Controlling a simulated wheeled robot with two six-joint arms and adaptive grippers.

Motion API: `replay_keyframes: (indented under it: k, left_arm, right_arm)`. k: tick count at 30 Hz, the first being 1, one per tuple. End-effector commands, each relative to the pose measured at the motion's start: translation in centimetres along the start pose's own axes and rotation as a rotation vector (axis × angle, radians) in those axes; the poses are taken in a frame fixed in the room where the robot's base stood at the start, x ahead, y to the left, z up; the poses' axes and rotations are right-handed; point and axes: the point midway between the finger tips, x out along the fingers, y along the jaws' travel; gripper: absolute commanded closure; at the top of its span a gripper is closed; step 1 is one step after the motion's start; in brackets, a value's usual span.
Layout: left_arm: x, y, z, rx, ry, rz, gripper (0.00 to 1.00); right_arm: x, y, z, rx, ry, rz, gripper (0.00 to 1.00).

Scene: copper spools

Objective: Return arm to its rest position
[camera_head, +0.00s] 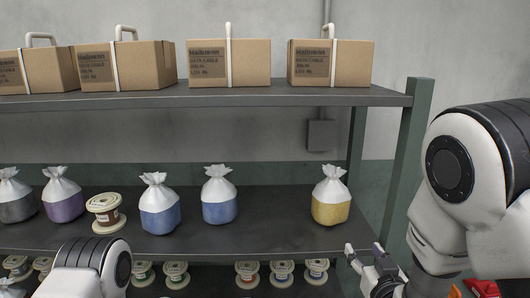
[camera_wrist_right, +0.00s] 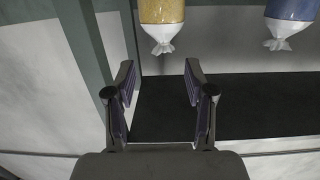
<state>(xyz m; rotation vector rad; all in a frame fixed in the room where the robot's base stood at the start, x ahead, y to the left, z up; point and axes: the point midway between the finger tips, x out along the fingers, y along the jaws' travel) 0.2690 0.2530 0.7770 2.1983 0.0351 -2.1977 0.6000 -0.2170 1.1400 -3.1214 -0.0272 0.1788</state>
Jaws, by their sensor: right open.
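My right gripper (camera_head: 365,254) is at the lower right of the head view, in front of the shelf's right end. Its two fingers stand apart with nothing between them, as the right wrist view (camera_wrist_right: 158,90) also shows. A bag with yellow contents (camera_head: 331,198) stands upright on the middle shelf, beyond the gripper and apart from it. The same yellow bag shows upside down at the top of the right wrist view (camera_wrist_right: 162,14). Part of my left arm shows at the lower left of the head view, but its gripper is out of view.
The middle shelf (camera_head: 275,228) holds blue bags (camera_head: 219,197), a purple bag (camera_head: 63,197), a dark bag (camera_head: 15,198) and a copper spool (camera_head: 106,209). Several spools (camera_head: 282,272) stand below. Cardboard boxes (camera_head: 330,63) line the top shelf. A green post (camera_head: 408,170) stands beside my right arm.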

Motion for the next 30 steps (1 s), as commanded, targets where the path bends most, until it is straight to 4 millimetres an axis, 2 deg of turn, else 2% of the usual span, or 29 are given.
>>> replay_keyframes:
  k: [8,11,13,14,15,17,18,20,21,24,26,30]
  left_arm:
    - [0.2,0.0,0.0,0.000,0.000,0.000,0.19]
    - [0.2,0.0,0.0,0.000,-0.001,0.000,0.19]
    - [0.3,0.0,0.0,0.000,-0.001,0.000,0.19]
    - [0.3,0.0,0.0,0.000,-0.001,0.000,0.19]
    - [0.4,0.0,0.0,0.000,-0.001,0.000,0.19]
    - [0.4,0.0,0.0,0.000,0.000,0.000,0.19]
    - [0.5,0.0,0.0,0.000,0.000,0.000,0.19]
    - [0.5,0.0,0.0,0.000,0.000,0.000,0.19]
    - [0.5,0.0,0.0,0.000,0.000,0.000,0.19]
    - [0.5,0.0,0.0,0.000,0.000,0.000,0.19]
    - [0.5,0.0,0.0,0.000,-0.001,0.000,0.19]
    - [0.5,0.0,0.0,0.000,-0.001,0.000,0.19]
  right_arm:
    - [-1.3,1.3,10.2,0.034,-0.201,0.027,0.46]
    - [-2.8,1.9,15.2,0.048,-0.319,0.042,0.46]
    - [-4.5,2.4,19.4,0.056,-0.427,0.055,0.46]
    - [-5.6,2.7,21.6,0.060,-0.486,0.062,0.46]
    - [-7.3,3.0,24.6,0.065,-0.571,0.072,0.46]
    - [-10.4,3.4,29.0,0.072,-0.711,0.085,0.46]
    - [-12.9,3.7,31.8,0.075,-0.811,0.092,0.46]
    - [-16.8,4.0,35.3,0.078,-0.962,0.100,0.46]
    - [-19.4,4.0,37.2,0.078,-1.057,0.102,0.46]
    - [-25.0,4.1,39.9,0.075,-1.272,0.095,0.46]
    - [-27.2,3.8,40.1,0.061,-1.376,0.072,0.46]
    - [-27.2,3.8,40.1,0.061,-1.376,0.072,0.46]
